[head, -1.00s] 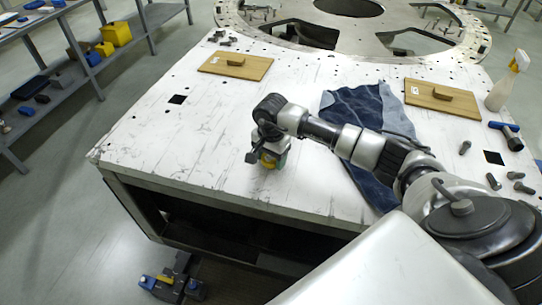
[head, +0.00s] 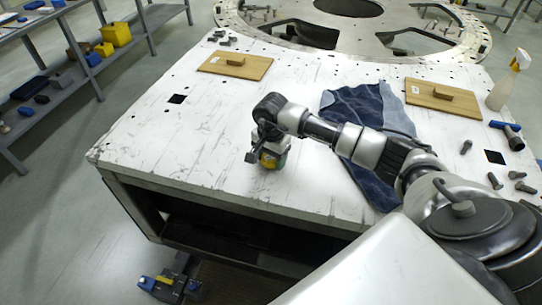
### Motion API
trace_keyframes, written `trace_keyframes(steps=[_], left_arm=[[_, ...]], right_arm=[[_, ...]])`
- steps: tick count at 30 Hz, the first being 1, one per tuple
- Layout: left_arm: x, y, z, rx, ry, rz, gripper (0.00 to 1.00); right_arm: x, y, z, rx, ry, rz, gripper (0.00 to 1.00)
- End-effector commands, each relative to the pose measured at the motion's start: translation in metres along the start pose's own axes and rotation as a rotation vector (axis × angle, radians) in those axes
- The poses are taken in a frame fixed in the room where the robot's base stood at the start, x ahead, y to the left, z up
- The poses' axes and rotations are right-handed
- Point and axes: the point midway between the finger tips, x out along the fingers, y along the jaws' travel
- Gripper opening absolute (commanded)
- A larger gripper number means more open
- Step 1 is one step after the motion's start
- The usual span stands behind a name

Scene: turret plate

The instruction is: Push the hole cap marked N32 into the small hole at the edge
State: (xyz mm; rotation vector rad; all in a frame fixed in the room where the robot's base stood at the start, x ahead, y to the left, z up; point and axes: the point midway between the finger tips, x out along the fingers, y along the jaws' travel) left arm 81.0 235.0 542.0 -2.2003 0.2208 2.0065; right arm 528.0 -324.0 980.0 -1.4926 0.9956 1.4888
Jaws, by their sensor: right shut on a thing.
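My right gripper (head: 268,160) points down at the white scratched table top (head: 200,150), near its front edge. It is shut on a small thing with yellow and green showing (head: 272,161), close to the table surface. Most of that thing is hidden by the gripper, and no marking can be read, so I cannot tell whether it is the cap N32. Square dark holes show at the left (head: 177,99) and right (head: 494,157) of the table top, with smaller holes along its edges. Any hole below the gripper is hidden. My left gripper is not in view.
Two wooden boards with handles (head: 222,70) (head: 425,98) lie on the table. A blue cloth (head: 365,115) lies beneath my right arm. A blue-handled tool (head: 508,138), bolts (head: 466,147) and a spray bottle (head: 503,90) are at the right. A large ring plate (head: 455,45) is behind.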

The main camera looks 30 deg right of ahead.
Motion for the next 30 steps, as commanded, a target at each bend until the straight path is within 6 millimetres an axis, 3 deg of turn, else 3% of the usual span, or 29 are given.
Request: trace_keyframes(steps=[22, 23, 28, 30], left_arm=[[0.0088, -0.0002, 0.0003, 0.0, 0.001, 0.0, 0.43], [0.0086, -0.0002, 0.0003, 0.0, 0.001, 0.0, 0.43], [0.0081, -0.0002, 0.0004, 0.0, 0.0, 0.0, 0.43], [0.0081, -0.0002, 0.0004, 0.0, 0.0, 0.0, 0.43]], right_arm=[[0.0084, -0.0001, -0.0002, 0.0, 0.0, -0.001, 0.37], [0.0082, -0.0001, -0.0002, 0.0, 0.0, -0.001, 0.61], [0.0081, 0.0001, -0.0001, 0.0, 0.0, 0.0, 0.87], [0.0083, 0.0002, 0.0, 0.0, 0.0, 0.001, 0.9]])
